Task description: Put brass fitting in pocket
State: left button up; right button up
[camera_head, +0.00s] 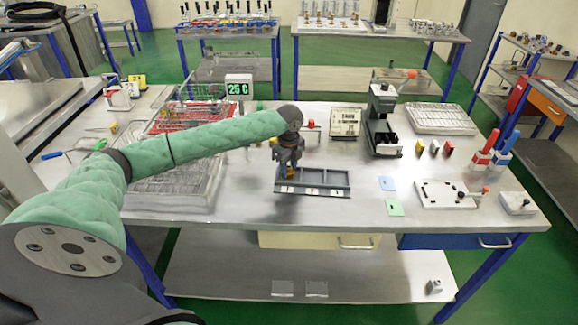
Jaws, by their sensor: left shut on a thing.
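A small brass fitting (291,172) is held at the fingertips of my left gripper (290,168), which is shut on it and points down. The grey pocket tray (345,188) lies near the front of the steel table, with a row of pockets and small white labels along its front. The gripper and fitting are over the leftmost pocket. I cannot tell whether the fitting touches the pocket floor. The middle and right pockets look empty. My right gripper is out of view.
A wire rack (175,185) sits left, under my arm.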

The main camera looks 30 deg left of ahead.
aim_at(289, 167)
pick_arm(q)
jog(key=shift+f, duration=0.1)
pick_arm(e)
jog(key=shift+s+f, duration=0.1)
pick_arm(q)
jog(key=shift+f, duration=0.1)
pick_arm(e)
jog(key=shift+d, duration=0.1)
pick_arm(q)
jog(key=o, duration=0.9)
jog(key=shift+c, duration=0.2)
jog(key=shift+d, duration=0.1)
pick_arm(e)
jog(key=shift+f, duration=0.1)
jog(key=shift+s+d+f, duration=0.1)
pick_arm(q)
jog(key=shift+r, duration=0.3)
notch_tip(289, 167, up, 10)
jog(key=b, duration=0.4)
jog(key=shift+r, duration=0.8)
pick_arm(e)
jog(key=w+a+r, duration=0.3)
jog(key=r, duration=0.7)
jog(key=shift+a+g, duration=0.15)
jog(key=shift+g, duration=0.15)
pick_arm(q)
jog(key=shift+f, duration=0.1)
